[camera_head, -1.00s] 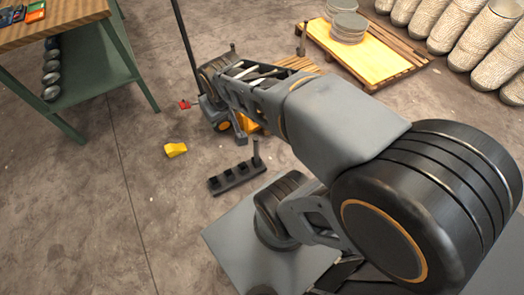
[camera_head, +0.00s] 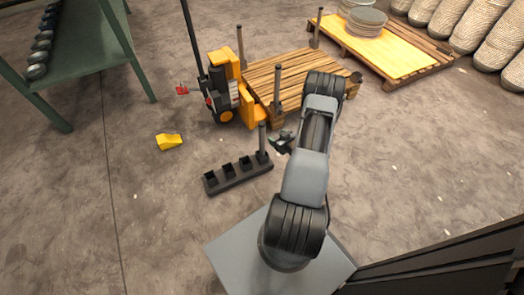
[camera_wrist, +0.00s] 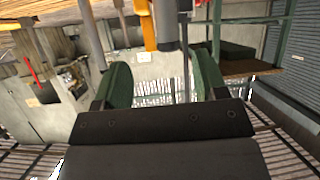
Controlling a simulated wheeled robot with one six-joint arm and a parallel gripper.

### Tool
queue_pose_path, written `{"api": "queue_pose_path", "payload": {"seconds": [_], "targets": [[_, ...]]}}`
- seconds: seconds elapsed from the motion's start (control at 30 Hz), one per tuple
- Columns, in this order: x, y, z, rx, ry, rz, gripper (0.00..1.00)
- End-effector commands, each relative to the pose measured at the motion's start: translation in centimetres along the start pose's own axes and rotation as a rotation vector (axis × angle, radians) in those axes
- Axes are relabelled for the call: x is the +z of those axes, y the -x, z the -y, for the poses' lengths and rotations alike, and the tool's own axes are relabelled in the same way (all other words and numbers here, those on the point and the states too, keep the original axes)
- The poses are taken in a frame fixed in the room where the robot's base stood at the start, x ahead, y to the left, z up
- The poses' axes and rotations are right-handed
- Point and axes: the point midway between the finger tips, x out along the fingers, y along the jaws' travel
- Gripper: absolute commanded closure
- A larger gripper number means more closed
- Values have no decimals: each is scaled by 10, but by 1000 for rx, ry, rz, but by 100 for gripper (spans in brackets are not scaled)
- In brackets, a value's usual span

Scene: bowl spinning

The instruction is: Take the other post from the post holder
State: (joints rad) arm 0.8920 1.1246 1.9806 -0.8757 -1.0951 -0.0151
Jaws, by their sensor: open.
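The post holder (camera_head: 238,178) is a dark block with a row of sockets on the floor. One grey post (camera_head: 262,140) stands upright in its right-end socket; the other sockets look empty. My gripper (camera_head: 282,143) is just right of that post, apart from it in the head view. In the wrist view my gripper (camera_wrist: 164,78) shows two green rounded fingers spread wide, with nothing held between them. A thick grey post (camera_wrist: 168,24) comes down from the top edge there, beyond the fingers; it appears to be the holder's post.
A wooden pallet (camera_head: 300,72) with upright posts at its corners stands behind, beside an orange pallet truck (camera_head: 228,85). A yellow block (camera_head: 169,141) lies on the floor left of the holder. A green table (camera_head: 82,45) is at upper left.

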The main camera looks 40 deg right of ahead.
Motion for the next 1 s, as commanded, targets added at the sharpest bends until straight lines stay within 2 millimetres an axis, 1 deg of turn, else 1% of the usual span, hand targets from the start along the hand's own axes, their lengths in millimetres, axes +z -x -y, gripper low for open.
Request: {"api": "queue_pose_path", "payload": {"seconds": [0.03, 0.13, 0.2, 0.4, 0.53, 0.7, 0.87, 1.0], "targets": [[17, -2, 2, -5, -14, -17, 34], [28, -5, 4, -13, -29, -46, 34], [32, -13, 5, -17, -34, -57, 34], [32, -48, 7, -20, -35, -62, 34], [30, -68, 7, -19, -36, -61, 34], [28, -83, 6, -17, -38, -60, 34], [27, -91, 7, -17, -38, -61, 34], [26, -110, 9, -19, -35, -62, 34]]}}
